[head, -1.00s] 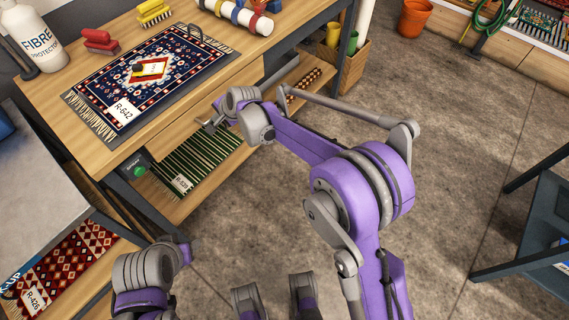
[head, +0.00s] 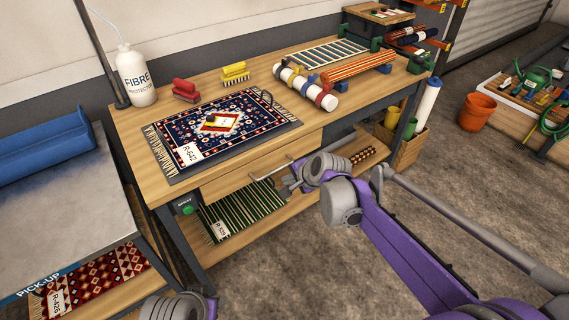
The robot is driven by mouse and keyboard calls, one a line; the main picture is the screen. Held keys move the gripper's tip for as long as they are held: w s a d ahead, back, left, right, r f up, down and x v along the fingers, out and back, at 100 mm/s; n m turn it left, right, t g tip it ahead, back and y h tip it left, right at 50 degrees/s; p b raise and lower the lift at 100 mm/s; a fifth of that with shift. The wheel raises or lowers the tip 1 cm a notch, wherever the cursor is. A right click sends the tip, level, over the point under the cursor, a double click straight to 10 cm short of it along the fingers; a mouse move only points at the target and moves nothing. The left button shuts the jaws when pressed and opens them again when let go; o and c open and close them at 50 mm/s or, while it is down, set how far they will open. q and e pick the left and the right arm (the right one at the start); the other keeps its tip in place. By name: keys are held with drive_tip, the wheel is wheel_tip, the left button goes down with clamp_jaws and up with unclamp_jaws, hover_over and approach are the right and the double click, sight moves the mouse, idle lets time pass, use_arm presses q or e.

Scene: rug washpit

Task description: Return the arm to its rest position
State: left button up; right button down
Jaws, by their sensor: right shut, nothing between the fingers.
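My right arm (head: 400,250) comes in from the lower right, bent, with its forearm pointing toward the workbench. My right gripper (head: 287,184) is shut and empty. It shows just in front of the bench drawer (head: 240,178), near the right end of the drawer's bar handle (head: 271,168); I cannot tell whether it touches it. Part of my left arm (head: 170,308) shows at the bottom edge, cut off by the frame, so its jaws cannot be judged.
The wooden bench (head: 330,122) carries a patterned rug (head: 235,142), brushes (head: 235,74), a white bottle (head: 136,78) and rolled rugs. A striped rug (head: 240,208) lies on its lower shelf. A grey pick-up table (head: 70,215) stands left. Floor (head: 320,270) is open in front.

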drive_tip(key=s+d+r+n+h+p, duration=0.1)
drive_tip(key=s+d+r+n+p, duration=0.1)
drive_tip(key=s+d, duration=0.4)
drive_tip(key=s+d+r+n+h+p, duration=0.2)
drive_tip(key=s+d+n+p, duration=0.2)
drive_tip(key=s, duration=1)
drive_tip(key=s+d+r+n+g+h+p, duration=0.1)
drive_tip(key=s+d+n+h+p, duration=0.1)
drive_tip(key=s+d, duration=0.7)
drive_tip(key=shift+s+r+n+p, duration=0.4)
drive_tip(key=shift+s+n+p, duration=0.35)
drive_tip(key=shift+n, duration=0.35)
